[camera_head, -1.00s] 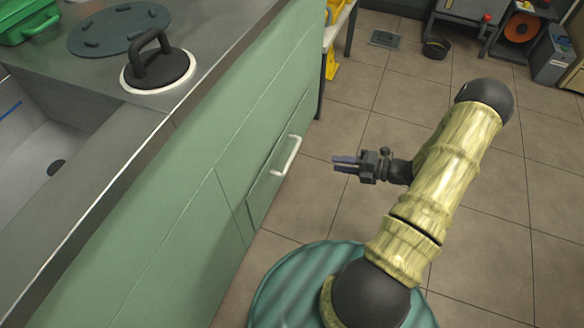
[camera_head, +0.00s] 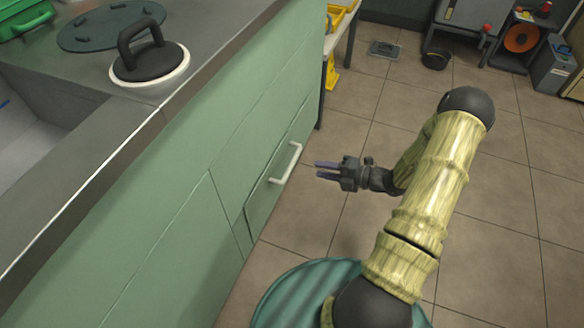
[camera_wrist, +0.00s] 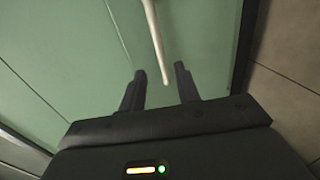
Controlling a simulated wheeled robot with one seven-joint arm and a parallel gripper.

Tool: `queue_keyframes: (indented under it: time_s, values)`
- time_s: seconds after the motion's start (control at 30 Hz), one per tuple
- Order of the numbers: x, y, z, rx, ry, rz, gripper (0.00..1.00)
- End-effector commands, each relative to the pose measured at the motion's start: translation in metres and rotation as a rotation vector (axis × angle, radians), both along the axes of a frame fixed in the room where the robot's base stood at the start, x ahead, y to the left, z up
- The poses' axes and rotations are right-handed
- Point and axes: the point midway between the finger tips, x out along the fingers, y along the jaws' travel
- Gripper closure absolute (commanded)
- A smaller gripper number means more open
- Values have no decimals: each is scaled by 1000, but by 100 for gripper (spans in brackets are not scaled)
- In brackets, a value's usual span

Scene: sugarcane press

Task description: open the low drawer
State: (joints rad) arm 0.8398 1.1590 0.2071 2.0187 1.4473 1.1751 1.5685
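The low drawer (camera_head: 262,202) is in the green cabinet front, and its front looks flush with the panels around it. Its white bar handle (camera_head: 286,163) shows in the head view. In the wrist view the handle (camera_wrist: 156,45) runs down from the top edge, and its lower end lies between the fingertips as seen there. My gripper (camera_head: 318,170) is to the right of the handle, apart from it, with its fingers pointing left at the cabinet. In the wrist view my gripper (camera_wrist: 157,72) has its two fingers spread with nothing held.
A steel counter (camera_head: 70,150) with a sink tops the cabinet, and a black-handled lid (camera_head: 150,62) lies on it. A yellow item (camera_head: 332,72) is by the table leg beyond the cabinet. The tiled floor (camera_head: 480,210) to the right is clear.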

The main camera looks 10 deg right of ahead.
Motion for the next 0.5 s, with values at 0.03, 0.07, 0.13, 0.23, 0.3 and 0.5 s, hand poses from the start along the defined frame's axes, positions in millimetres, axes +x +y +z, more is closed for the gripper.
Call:
queue_keyframes:
  time_s: [0.03, 0.07, 0.13, 0.23, 0.3, 0.5]
  values:
    - [6, 8, -6, 0, -2, 3, 68]
    - [8, 13, -7, 0, -2, 5, 68]
    - [15, 23, -10, -1, -1, 4, 68]
    - [25, 37, -14, 0, -2, 6, 68]
    - [33, 46, -16, 0, -2, 5, 68]
    - [52, 72, -22, -1, -1, 3, 68]
